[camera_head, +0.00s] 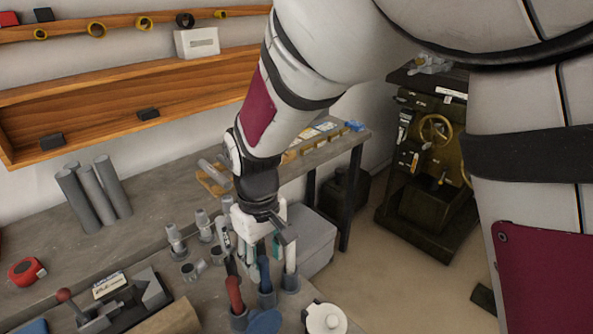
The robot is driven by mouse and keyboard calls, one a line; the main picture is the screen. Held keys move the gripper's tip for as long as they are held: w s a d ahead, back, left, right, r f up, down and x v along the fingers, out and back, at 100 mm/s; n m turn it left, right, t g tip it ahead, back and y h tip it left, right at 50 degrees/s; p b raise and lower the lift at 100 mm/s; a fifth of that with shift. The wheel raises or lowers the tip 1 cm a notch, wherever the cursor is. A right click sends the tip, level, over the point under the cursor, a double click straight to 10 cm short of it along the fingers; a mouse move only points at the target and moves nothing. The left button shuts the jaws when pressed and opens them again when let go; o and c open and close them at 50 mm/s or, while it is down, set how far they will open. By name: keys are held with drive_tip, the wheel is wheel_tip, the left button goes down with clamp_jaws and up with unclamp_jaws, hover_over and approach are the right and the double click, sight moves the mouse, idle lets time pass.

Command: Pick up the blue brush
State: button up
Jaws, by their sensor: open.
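A blue-handled tool (264,272), which looks like the blue brush, stands upright in a small grey holder (266,298) on the workbench. Its top end lies close under my gripper (262,238) and is partly hidden by it. My gripper points down over the group of upright tools and is open, with nothing seen held. I cannot tell whether its fingers are around the blue handle or only above it.
A red-handled tool (235,294) stands just left of the blue one, and a white-handled tool (290,257) stands just right. A white lidded pot (325,320) and a blue disc (265,321) are in front. Grey tubes (93,195) stand at left.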

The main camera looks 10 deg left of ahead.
sight(265, 279)
drive_tip(key=shift+s+a+f, duration=0.1)
drive_tip(key=shift+f, duration=3.5)
clamp_jaws()
